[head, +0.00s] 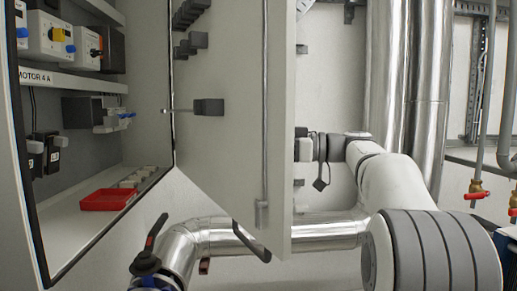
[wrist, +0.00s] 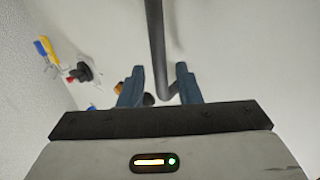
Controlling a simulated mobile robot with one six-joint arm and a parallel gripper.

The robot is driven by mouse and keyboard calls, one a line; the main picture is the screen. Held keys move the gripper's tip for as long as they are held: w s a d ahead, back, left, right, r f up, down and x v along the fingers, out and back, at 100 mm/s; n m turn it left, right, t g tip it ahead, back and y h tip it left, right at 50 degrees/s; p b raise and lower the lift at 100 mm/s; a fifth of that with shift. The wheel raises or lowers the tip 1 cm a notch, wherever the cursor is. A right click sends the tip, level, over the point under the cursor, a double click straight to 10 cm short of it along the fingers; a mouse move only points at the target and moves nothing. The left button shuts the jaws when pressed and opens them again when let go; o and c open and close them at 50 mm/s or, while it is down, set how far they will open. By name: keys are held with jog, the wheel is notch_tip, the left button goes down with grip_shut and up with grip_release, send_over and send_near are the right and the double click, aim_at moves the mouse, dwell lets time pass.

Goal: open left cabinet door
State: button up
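The cabinet (head: 30,170) stands at the left with its inside showing. Its pale door (head: 230,110) is swung wide open, its inner face with a long vertical rod (head: 264,100) towards the head camera. My arm reaches in from the right to the far side of the door's free edge, and the door hides my fingertips in the head view. In the wrist view my gripper (wrist: 160,84) has its two blue fingers spread apart. A dark grey bar (wrist: 157,45) with a bent end runs down between them, near the right finger. Whether it touches is unclear.
A red tray (head: 108,199) sits on the cabinet floor below switches and a "MOTOR 4 A" label. Silver pipes (head: 410,80) rise behind my arm, and another with a black-handled valve (head: 147,262) runs below the door. Red-handled taps (head: 477,192) are at right.

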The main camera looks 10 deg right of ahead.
jog(key=b+v, duration=0.1)
jog(key=v, duration=0.5)
jog(key=shift+d, duration=0.1)
jog(key=s+a+f+m+g+h+b, duration=0.1)
jog(key=s+a+f+m+h, duration=0.15)
jog(key=f, duration=0.55)
jog(key=s+a+f+m+h, duration=0.1)
jog(key=f+m+h, duration=0.3)
jog(key=f, duration=0.4)
jog(key=s+a+f+m+g+h+b, duration=0.1)
jog(key=s+f+m+h, duration=0.15)
jog(key=f, duration=0.65)
jog(key=s+f+m+h+p, duration=0.1)
jog(key=s+f+m+h, duration=0.1)
jog(key=s+f+h, duration=0.2)
jog(key=s+f+m+h+p, duration=0.1)
jog(key=s+f+m+h, duration=0.2)
jog(key=s+f, duration=0.7)
jog(key=s+h, duration=0.1)
jog(key=s, duration=0.4)
jog(key=shift+s+a+g, duration=0.35)
jog(key=shift+s+g, duration=0.05)
